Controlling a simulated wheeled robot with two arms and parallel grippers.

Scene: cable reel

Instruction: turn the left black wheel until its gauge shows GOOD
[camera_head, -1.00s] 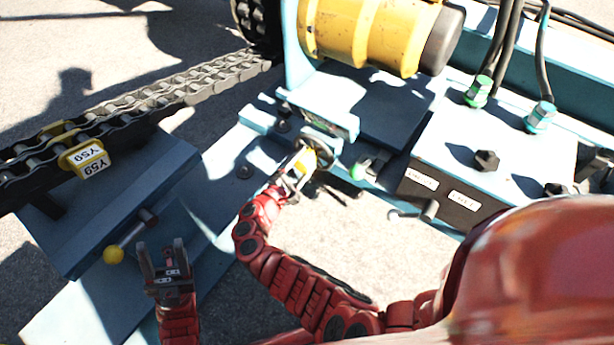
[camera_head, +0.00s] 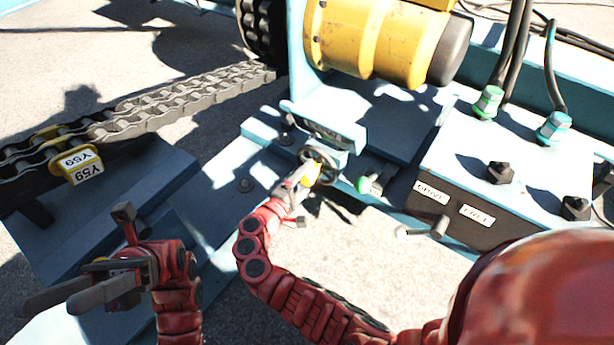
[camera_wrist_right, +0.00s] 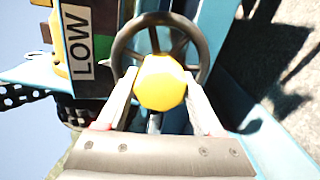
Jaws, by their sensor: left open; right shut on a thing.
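The dark hand wheel (camera_head: 318,160) sits under the blue bracket in the middle of the head view. Its rim and spokes show in the right wrist view (camera_wrist_right: 160,45). A yellow knob (camera_wrist_right: 162,82) stands in front of the wheel. My right gripper (camera_wrist_right: 163,100) is shut on this knob, one finger on each side; it also shows in the head view (camera_head: 302,178). A gauge label (camera_wrist_right: 78,38) beside the wheel reads LOW. My left gripper (camera_head: 55,302) is open and empty at the lower left, its fingers pointing left, away from the wheel.
A chain (camera_head: 180,105) with a yellow Y59 tag (camera_head: 82,165) runs along the left. A yellow motor (camera_head: 375,40) stands above the wheel. A control box (camera_head: 500,180) with knobs and cables is at the right.

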